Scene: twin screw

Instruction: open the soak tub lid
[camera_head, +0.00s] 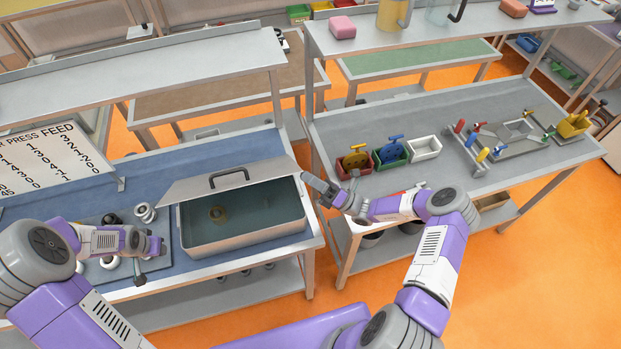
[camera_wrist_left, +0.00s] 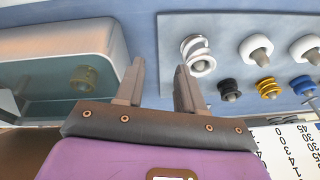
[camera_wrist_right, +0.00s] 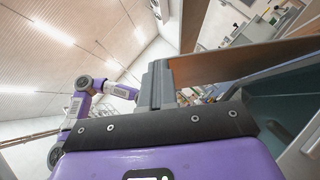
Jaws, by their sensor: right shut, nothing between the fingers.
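The soak tub (camera_head: 245,242) is a grey metal box with teal inside, on the blue bench. Its grey lid (camera_head: 188,187), with a black handle, is raised and tilted toward the back, so the front of the inside shows. A brass-coloured ring (camera_head: 217,213) lies inside; the left wrist view shows it too (camera_wrist_left: 83,78). My right gripper (camera_head: 312,182) is shut and empty at the tub's right side, close to the lid's right edge. In the right wrist view the lid (camera_wrist_right: 240,62) is beside the fingers; contact is unclear. My left gripper (camera_wrist_left: 158,78) is open and empty, left of the tub.
The right bench holds small bins (camera_head: 424,147) and coloured fixtures. A gap separates the benches.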

